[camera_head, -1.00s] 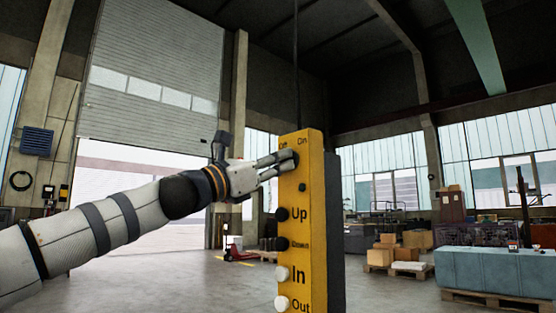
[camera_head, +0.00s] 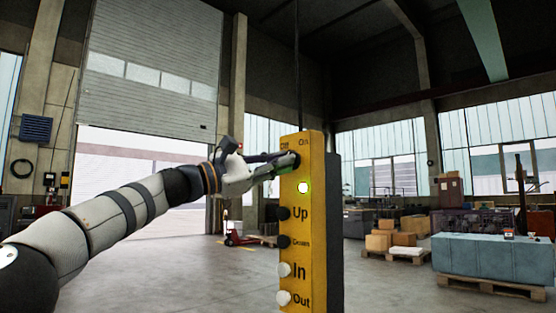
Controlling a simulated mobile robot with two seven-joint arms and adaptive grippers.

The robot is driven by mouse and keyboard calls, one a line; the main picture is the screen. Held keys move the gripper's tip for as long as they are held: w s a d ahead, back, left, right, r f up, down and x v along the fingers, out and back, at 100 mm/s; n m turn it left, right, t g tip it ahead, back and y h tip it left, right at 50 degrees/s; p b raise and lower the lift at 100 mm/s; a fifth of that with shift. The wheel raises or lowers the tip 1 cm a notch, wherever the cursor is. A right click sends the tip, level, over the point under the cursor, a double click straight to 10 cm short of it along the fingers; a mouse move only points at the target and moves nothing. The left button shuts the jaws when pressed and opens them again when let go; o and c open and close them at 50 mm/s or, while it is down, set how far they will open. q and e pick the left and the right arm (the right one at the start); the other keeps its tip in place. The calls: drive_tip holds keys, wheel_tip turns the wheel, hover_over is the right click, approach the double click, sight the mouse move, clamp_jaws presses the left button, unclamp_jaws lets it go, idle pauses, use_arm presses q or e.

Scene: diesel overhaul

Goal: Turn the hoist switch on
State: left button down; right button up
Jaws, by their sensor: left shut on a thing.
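The yellow hoist control box (camera_head: 316,230) hangs upright from a cable in the middle of the view. It has Off and On marks at its top, and black Up and Down buttons and white In and Out buttons below. My right gripper is not in view.
A blue covered block (camera_head: 490,262) on a pallet and several cardboard boxes (camera_head: 390,240) stand at the back right. A red pallet jack (camera_head: 237,238) stands far behind the box. The floor around the box is clear.

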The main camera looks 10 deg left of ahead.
use_arm(q)
drive_tip(key=shift+r, duration=0.15)
drive_tip(key=c, duration=1.6)
unclamp_jaws()
drive_tip(key=v, duration=1.2)
